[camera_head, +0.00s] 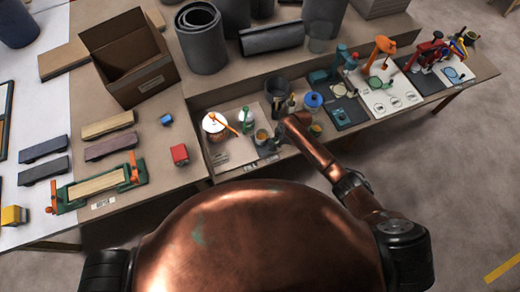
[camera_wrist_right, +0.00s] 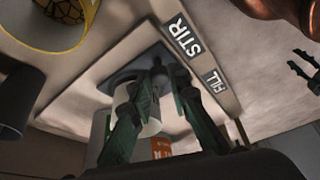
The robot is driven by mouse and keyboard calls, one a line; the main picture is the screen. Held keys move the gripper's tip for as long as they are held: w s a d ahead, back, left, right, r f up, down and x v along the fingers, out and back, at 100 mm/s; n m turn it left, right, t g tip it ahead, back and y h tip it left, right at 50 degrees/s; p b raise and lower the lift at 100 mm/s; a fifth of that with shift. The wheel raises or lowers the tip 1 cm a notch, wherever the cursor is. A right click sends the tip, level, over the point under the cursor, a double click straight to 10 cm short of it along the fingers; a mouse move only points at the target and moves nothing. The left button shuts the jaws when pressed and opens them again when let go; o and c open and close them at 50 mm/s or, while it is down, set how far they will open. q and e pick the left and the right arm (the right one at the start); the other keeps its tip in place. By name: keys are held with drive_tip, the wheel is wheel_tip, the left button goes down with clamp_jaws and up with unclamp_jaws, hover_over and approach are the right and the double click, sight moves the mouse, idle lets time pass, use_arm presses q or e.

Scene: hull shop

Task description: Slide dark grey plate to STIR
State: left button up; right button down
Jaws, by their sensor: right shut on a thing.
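The dark grey plate (camera_wrist_right: 117,80) lies flat on the light bench surface in the right wrist view, with a pale cup (camera_wrist_right: 152,125) by it, partly behind my fingers. My right gripper (camera_wrist_right: 160,72) is shut at the plate; its fingers hide the exact grip. In the head view my right gripper (camera_head: 283,128) is low over the tray and the plate (camera_head: 264,154) shows beside it. The STIR label (camera_wrist_right: 190,42) is on the front strip near the plate, with the FILL label (camera_wrist_right: 216,84) further along.
An orange-handled white pot (camera_head: 214,126) and a green bottle (camera_head: 246,121) stand left of my right gripper. A dark cup (camera_head: 278,90) and a blue-lidded jar (camera_head: 313,102) stand close behind and right. A cardboard box (camera_head: 130,58) is further left.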

drive_tip(key=shift+w+d, duration=0.3)
drive_tip(key=shift+d, duration=0.65)
drive_tip(key=c, duration=1.8)
unclamp_jaws()
drive_tip(key=v, duration=1.2)
drive_tip(key=shift+a, duration=0.1)
